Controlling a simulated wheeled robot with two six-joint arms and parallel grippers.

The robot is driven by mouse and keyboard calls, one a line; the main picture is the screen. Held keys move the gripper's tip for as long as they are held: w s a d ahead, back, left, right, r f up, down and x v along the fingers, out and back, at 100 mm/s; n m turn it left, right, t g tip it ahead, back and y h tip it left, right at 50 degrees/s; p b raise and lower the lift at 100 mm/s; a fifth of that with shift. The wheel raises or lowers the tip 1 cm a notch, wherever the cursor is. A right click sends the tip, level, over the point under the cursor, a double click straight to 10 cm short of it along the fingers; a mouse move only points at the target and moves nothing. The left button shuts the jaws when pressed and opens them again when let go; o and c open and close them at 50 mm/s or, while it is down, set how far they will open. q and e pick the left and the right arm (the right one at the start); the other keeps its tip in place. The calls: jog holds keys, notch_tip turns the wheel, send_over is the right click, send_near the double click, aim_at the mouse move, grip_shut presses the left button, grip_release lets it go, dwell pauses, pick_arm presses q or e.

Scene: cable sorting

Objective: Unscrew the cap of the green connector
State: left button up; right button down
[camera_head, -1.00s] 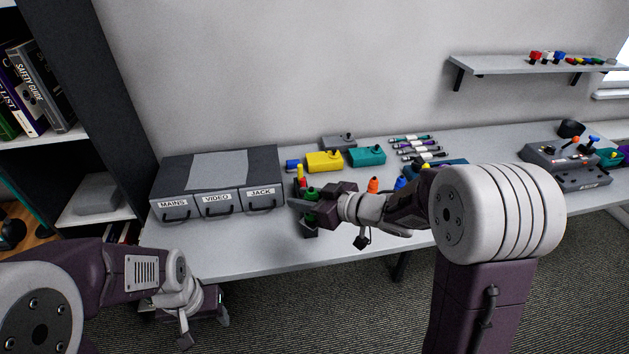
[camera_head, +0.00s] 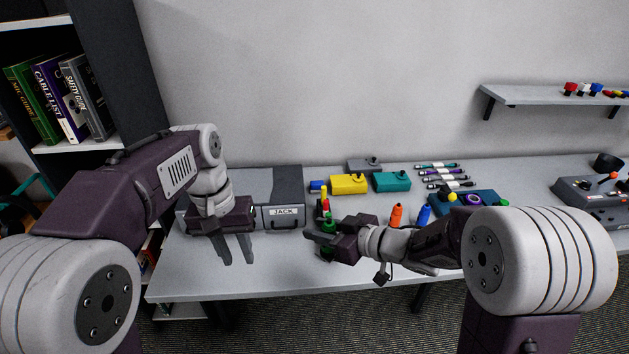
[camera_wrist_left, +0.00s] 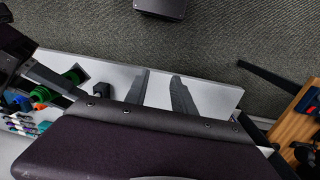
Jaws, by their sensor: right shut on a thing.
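Green round parts (camera_wrist_left: 74,76) also show beside the right gripper in the left wrist view. My left gripper (camera_head: 238,250) is open and empty, fingers pointing down, to the left of the green connector and in front of the drawer box. Its two spread fingers also show in the left wrist view (camera_wrist_left: 162,93), with nothing between them.
The grey drawer box (camera_head: 285,184) labelled JACK stands behind the left gripper. Yellow (camera_head: 348,183) and teal (camera_head: 392,181) boxes stand at the back. Orange (camera_head: 396,215) and blue (camera_head: 424,215) upright pieces stand right of the right gripper. The table's front strip (camera_head: 285,280) is clear.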

pick_arm(q)
jog(key=w+d+r+m+t+h, duration=0.1)
jog(key=w+d+r, duration=0.1)
jog(key=d+r, duration=0.35)
jog(key=w+d+r+m+t, duration=0.1)
jog(key=w+d+r+m, duration=0.15)
jog(key=r, duration=0.55)
jog(key=m, duration=0.1)
send_near(328, 220)
jog(key=shift+h, duration=0.3)
jog(key=x, duration=0.9)
jog(key=shift+a, duration=0.3)
grip_shut()
